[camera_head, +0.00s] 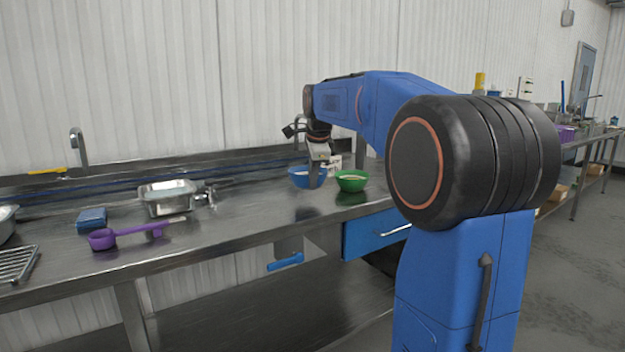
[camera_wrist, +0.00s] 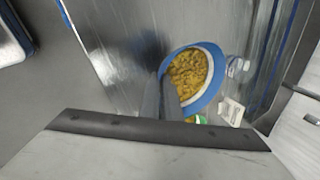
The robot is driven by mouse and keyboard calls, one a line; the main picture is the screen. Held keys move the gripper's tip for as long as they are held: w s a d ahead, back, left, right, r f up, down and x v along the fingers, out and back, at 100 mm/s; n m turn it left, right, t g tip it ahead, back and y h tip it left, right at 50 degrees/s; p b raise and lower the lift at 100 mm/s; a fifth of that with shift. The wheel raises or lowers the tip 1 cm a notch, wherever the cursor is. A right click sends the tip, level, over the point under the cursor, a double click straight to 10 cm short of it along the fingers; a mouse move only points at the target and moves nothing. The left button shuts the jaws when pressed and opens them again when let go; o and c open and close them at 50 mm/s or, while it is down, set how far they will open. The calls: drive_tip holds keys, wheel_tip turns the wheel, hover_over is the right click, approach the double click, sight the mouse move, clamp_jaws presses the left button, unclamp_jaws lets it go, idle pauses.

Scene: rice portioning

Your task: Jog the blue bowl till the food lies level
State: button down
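The blue bowl (camera_head: 299,178) stands on the steel counter, left of the green bowl. In the wrist view the blue bowl (camera_wrist: 213,52) holds yellow-brown food (camera_wrist: 190,73), spread over most of its inside. Whether the food is level is hard to tell. My gripper (camera_head: 316,184) is at the bowl's right side in the head view. In the wrist view its two dark fingers (camera_wrist: 161,84) are close together at the bowl's near left rim, one inside and one outside, with the wall between them. The fingers hide part of the rim.
The green bowl (camera_head: 351,184) stands close on the right. A purple scoop (camera_head: 103,240), a blue sponge-like block (camera_head: 91,218), a metal pan (camera_head: 168,200) and a wire rack (camera_head: 17,263) lie further left. The counter (camera_head: 250,215) is clear in front of the bowls.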

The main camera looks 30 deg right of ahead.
drive_tip(key=shift+s+a, duration=0.1)
drive_tip(key=shift+s, duration=0.8)
drive_tip(key=shift+w, duration=1.5)
drive_tip(key=shift+s, duration=1.45)
drive_tip(key=shift+w, duration=0.75)
drive_tip(key=shift+f+n, duration=0.3)
drive_tip(key=shift+f, duration=0.7)
drive_tip(key=shift+f, duration=0.2)
